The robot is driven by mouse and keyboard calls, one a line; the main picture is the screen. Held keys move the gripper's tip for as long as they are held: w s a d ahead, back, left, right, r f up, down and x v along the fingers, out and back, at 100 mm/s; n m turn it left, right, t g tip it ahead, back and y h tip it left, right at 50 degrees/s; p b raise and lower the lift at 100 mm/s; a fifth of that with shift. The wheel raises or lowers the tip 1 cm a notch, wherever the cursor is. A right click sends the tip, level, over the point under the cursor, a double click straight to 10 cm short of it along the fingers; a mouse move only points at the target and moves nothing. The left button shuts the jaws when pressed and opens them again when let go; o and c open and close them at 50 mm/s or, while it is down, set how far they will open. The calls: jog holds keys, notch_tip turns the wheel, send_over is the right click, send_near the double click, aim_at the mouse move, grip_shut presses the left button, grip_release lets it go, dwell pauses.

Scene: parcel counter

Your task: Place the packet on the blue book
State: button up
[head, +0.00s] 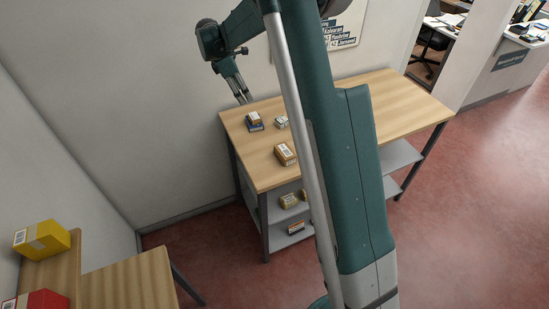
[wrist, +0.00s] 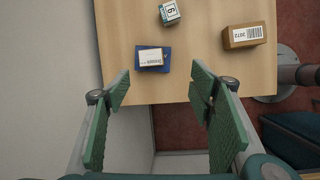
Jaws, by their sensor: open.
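The blue book (wrist: 167,66) lies flat near the edge of the wooden counter, and it also shows in the head view (head: 257,128). In the head view my gripper (head: 243,97) is above and behind the book, near the wall.
A small white-and-teal box marked 6 (wrist: 170,13) and a brown labelled box (wrist: 244,36) stand on the counter (head: 400,100). More boxes (head: 289,201) sit on its lower shelves. Yellow (head: 42,240) and red (head: 40,300) parcels lie at left. The counter's right part looks clear.

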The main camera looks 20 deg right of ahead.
jog(key=s+a+r+m+t+y, duration=0.15)
jog(key=s+r+m, duration=0.25)
jog(key=s+r, duration=0.6)
jog(key=s+a+r+m+t+y, duration=0.15)
jog(key=s+r+m, duration=0.35)
jog(key=s, duration=1)
jog(key=s+a+f+m+t, duration=0.1)
jog(key=s+m, duration=0.1)
jog(key=s, duration=0.6)
jog(key=s+a+f+m+t, duration=0.1)
jog(key=s+a+m, duration=0.1)
jog(key=s, duration=0.7)
jog(key=s+a+f+m+t+y, duration=0.1)
jog(key=s+a+m, duration=0.1)
jog(key=s, duration=0.7)
jog(key=shift+m+t, duration=0.3)
jog(key=shift+m, duration=0.5)
jog(key=shift+a+f, duration=0.1)
jog(key=shift+f, duration=0.15)
notch_tip(320, 180, down, 7)
jog(key=b, duration=0.7)
jog(key=shift+f+b, duration=0.2)
jog(key=shift+b, duration=0.2)
